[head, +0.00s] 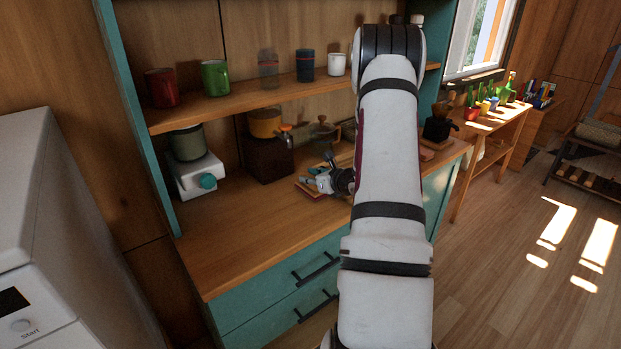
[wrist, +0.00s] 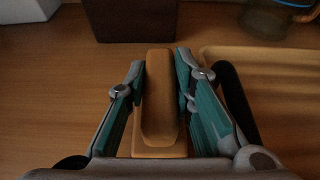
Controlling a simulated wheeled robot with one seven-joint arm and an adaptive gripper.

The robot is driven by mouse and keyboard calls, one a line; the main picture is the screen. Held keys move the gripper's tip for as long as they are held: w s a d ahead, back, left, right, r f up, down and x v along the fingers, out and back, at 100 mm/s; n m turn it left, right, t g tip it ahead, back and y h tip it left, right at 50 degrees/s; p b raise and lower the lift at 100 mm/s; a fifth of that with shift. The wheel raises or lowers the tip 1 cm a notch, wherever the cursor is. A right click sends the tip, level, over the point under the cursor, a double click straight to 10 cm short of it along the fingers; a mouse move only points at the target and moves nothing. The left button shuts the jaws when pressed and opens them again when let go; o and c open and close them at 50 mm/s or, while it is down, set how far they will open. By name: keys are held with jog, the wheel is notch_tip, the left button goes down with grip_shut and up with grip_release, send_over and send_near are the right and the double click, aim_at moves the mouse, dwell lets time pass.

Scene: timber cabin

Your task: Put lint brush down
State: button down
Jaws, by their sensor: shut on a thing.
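The lint brush (wrist: 160,95), a tan wooden-looking piece with a rounded top, sits between my gripper's (wrist: 160,68) two teal-padded fingers in the wrist view. My gripper is shut on it. In the head view my gripper (head: 322,181) is low over the wooden counter (head: 235,232) of the teal cabinet, in front of the grinder-like dark box. My arm hides part of the counter behind it. The brush is hard to make out in the head view, and I cannot tell whether its underside touches the counter.
A dark brown box (head: 268,158) stands just beyond my gripper. A white scale-like appliance (head: 197,176) with a teal knob is to the left. A pale wooden tray (wrist: 270,62) lies close on the right in the wrist view. The counter's front left is clear. Mugs stand on the shelf (head: 235,101) above.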

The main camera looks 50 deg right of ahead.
jog(key=shift+f, duration=0.15)
jog(key=c, duration=1.4)
grip_release()
jog(key=shift+o, duration=0.2)
